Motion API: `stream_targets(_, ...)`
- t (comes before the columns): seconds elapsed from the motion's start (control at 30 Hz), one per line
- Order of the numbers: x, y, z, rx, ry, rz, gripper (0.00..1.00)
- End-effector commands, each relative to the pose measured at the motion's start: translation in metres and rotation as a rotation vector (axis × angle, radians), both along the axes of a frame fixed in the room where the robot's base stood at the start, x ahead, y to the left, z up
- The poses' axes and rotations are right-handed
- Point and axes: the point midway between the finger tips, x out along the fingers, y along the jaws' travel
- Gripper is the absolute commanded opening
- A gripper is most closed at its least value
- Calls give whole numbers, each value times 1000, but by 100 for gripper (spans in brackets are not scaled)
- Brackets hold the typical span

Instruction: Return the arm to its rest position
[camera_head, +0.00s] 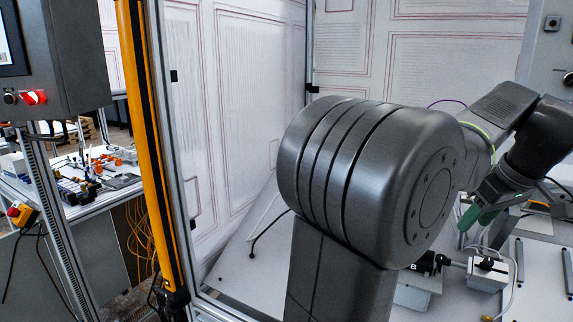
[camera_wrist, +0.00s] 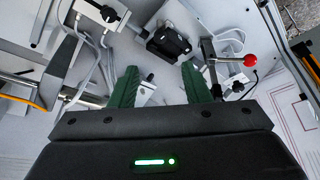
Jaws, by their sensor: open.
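My gripper (camera_wrist: 160,86) shows in the wrist view with two green fingers spread apart and nothing between them. A green light bar glows on its dark body. In the head view my gripper (camera_head: 478,214) hangs at the right, above the white work surface, with its green fingers pointing down and to the left. My dark grey arm fills the middle of the head view and hides part of the work surface behind it.
A yellow-and-black light curtain post (camera_head: 150,140) stands left of my arm. Fixtures sit under my gripper: a black block (camera_wrist: 168,43), a red-knobbed lever (camera_wrist: 250,60), and a white box (camera_head: 488,274) with cables. A control panel (camera_head: 50,60) and a cluttered side table (camera_head: 110,196) are at the left.

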Motion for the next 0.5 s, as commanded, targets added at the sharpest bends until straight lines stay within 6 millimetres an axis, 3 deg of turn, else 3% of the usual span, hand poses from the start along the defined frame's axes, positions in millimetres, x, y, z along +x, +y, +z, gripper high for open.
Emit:
stream_targets(0.07, -5, -2, 12, -1, 0, 0, 43)
stream_targets(0.1, 0, 1, -1, 4, 2, 1, 43)
stream_targets(0.5, 30, 10, -76, 4, 2, 1, 43)
